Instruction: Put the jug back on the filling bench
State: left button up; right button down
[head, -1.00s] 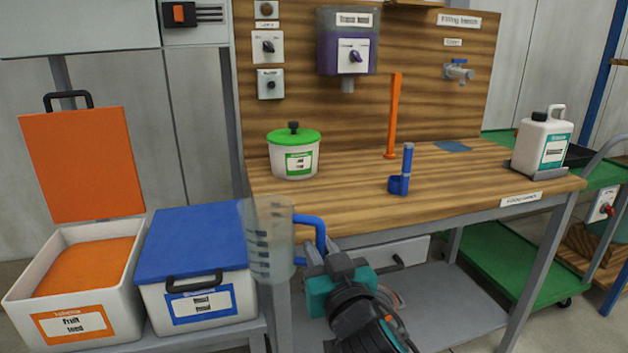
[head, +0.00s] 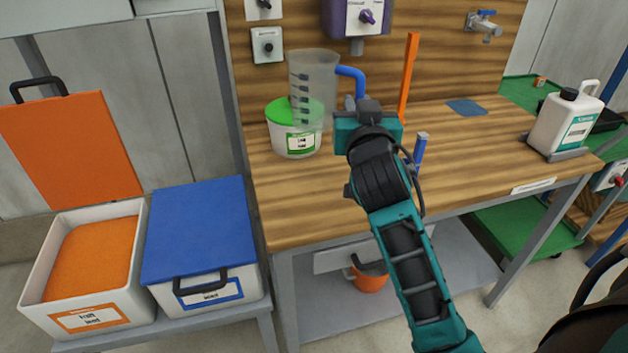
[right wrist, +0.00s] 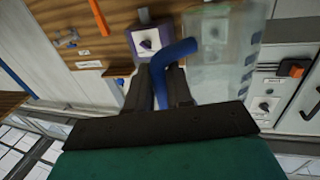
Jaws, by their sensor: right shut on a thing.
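The jug (head: 313,88) is clear with graduation marks and a blue handle. My right gripper (head: 356,100) is shut on the blue handle. In the right wrist view the jug (right wrist: 225,62) stands to the right of the fingers (right wrist: 160,88), which close around its blue handle. In the head view the jug appears upright and in front of the green-lidded pot; I cannot tell whether its base touches the bench. The filling bench (head: 285,200) has a wooden top and a wooden back panel. My left gripper is not in view.
The green-lidded pot (head: 296,140) stands close behind the jug. An orange upright (head: 409,75), a blue scoop-like item (head: 420,150) and a blue mat (head: 467,107) are to the right. A white canister (head: 565,122) stands at the right end. The front middle of the bench is bare.

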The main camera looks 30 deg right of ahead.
jog(key=shift+w+d, duration=0.15)
jog(key=shift+w, duration=0.15)
jog(key=shift+w+f, duration=0.15)
jog(key=shift+f, duration=0.05)
notch_tip(320, 180, down, 19)
jog(key=b, duration=0.5)
jog(key=shift+r, duration=0.1)
jog(key=shift+f+b, duration=0.3)
jog(key=shift+f, duration=0.05)
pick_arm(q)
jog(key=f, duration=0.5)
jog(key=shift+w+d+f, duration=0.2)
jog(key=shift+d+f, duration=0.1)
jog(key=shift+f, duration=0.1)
